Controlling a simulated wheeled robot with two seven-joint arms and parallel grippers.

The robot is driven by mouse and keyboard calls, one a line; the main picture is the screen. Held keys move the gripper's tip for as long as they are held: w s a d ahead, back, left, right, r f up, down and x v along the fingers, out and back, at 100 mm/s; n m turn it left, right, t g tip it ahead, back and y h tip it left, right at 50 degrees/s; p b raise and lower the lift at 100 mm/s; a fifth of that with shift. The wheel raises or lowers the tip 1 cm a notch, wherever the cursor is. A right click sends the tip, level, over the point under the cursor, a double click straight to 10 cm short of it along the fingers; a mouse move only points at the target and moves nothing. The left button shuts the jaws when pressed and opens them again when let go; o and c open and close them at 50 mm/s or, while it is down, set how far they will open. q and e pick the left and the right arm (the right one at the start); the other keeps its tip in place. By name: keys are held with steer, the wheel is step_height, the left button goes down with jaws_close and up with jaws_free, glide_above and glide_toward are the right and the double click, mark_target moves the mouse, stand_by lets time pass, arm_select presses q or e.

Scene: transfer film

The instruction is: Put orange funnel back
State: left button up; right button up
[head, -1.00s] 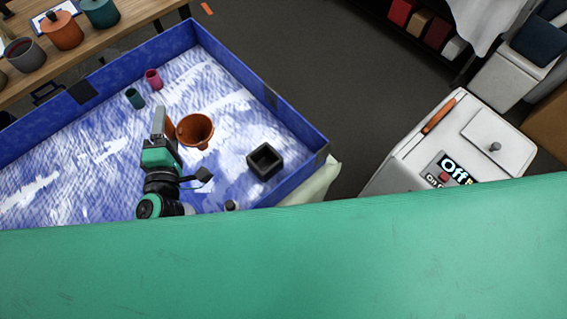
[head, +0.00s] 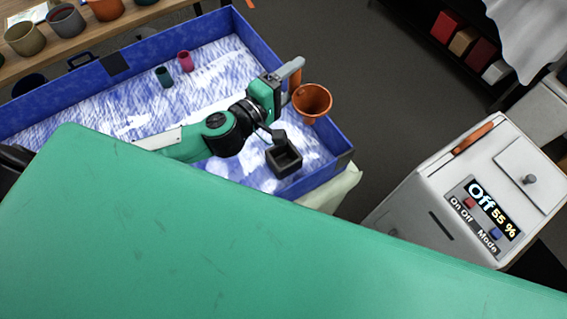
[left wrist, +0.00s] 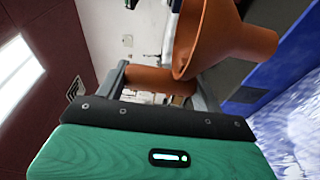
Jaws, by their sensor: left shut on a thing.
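The orange funnel (head: 312,98) is in the head view at the right wall of the blue-walled box, with its wide mouth facing up. My left gripper (head: 296,76) is shut on the funnel's handle, to the left of the cup. In the left wrist view the funnel (left wrist: 232,42) looks tilted, and its handle (left wrist: 148,78) lies between the fingers of my left gripper (left wrist: 158,88). The funnel appears raised above the box floor. My right gripper is not in view.
A dark square cup (head: 284,160) stands in the box (head: 345,165) below the funnel. A pink cup (head: 186,61) and a teal cup (head: 164,77) stand farther left. A white machine (head: 440,190) reading "Off 55 %" stands right, across open floor. Several pots line a wooden table (head: 90,45).

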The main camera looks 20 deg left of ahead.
arm_select(q)
steer(key=shift+w+d+r+m+g+h+b, duration=0.1)
steer(key=shift+w+d+m+g+h+b, duration=0.25)
steer(key=shift+h, duration=0.25)
steer(key=shift+w+d+r+m+g+h+b, duration=0.15)
steer(key=shift+d+m+g+h+b, duration=0.1)
steer(key=shift+d+m+h, duration=0.25)
steer(key=m+g+h+b, duration=0.2)
steer(key=m+g+b, duration=0.1)
steer(key=g, duration=0.3)
steer(key=a+r+m+g+h+b, duration=0.1)
steer(key=m+g+h+b, duration=0.2)
steer(key=m+g+b, duration=0.1)
steer(key=r+m+g+h+b, duration=0.1)
steer(key=m+g+h+b, duration=0.2)
steer(key=m+g, duration=0.3)
steer(key=shift+s+a+g+b, duration=0.1)
steer(key=shift+a+g+b, duration=0.2)
steer(key=shift+g, duration=0.7)
steer(key=shift+f, duration=0.1)
step_height(320, 180, down, 20)
steer(key=p, duration=0.2)
steer(key=shift+r, duration=0.25)
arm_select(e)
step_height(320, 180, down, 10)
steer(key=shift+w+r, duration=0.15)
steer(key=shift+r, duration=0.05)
arm_select(q)
steer(key=shift+s+a, duration=0.1)
